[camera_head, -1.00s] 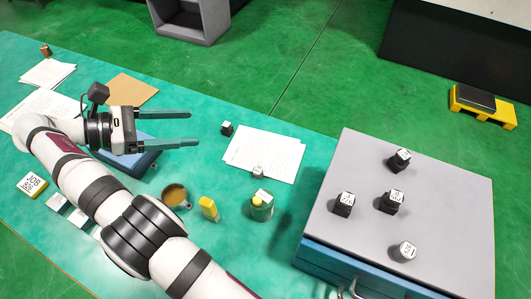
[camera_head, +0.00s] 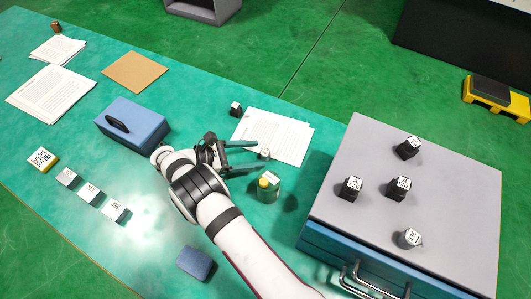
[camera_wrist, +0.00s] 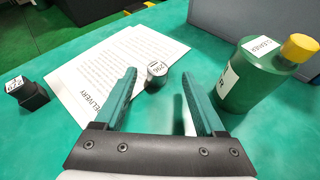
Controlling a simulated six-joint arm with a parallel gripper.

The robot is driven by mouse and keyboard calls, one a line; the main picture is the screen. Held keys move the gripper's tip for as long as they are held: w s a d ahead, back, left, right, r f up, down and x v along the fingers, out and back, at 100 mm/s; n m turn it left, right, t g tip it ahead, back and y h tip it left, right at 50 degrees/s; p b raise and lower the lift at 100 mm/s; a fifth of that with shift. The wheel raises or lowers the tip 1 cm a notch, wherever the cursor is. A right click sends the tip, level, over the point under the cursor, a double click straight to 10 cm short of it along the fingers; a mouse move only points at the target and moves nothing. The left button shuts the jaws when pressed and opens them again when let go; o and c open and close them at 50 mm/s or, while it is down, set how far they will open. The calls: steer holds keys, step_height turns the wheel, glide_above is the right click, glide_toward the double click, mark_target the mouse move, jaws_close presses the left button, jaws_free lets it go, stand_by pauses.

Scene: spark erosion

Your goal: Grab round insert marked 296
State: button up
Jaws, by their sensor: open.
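The round insert marked 296 (camera_wrist: 157,73) is a small grey cylinder with a white labelled top. It stands upright at the edge of the paper sheet, and in the head view it shows as a small pale piece (camera_head: 264,153). My gripper (camera_wrist: 158,92) is open and empty, its green fingers pointing toward the insert. In the wrist view the insert appears between the fingertips, near the left one; whether they touch cannot be told. In the head view my gripper (camera_head: 256,155) is low over the bench beside the insert.
A green bottle with a yellow cap (camera_wrist: 252,75) stands close to the right finger. A black block insert (camera_wrist: 27,93) stands to the left. The printed sheet (camera_wrist: 115,70) lies under and behind. Several more inserts sit on the grey-topped cabinet (camera_head: 345,150).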

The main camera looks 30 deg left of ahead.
mark_target(262, 153)
steer(key=x, duration=0.4)
steer(key=shift+w+f, duration=0.25)
jaws_close()
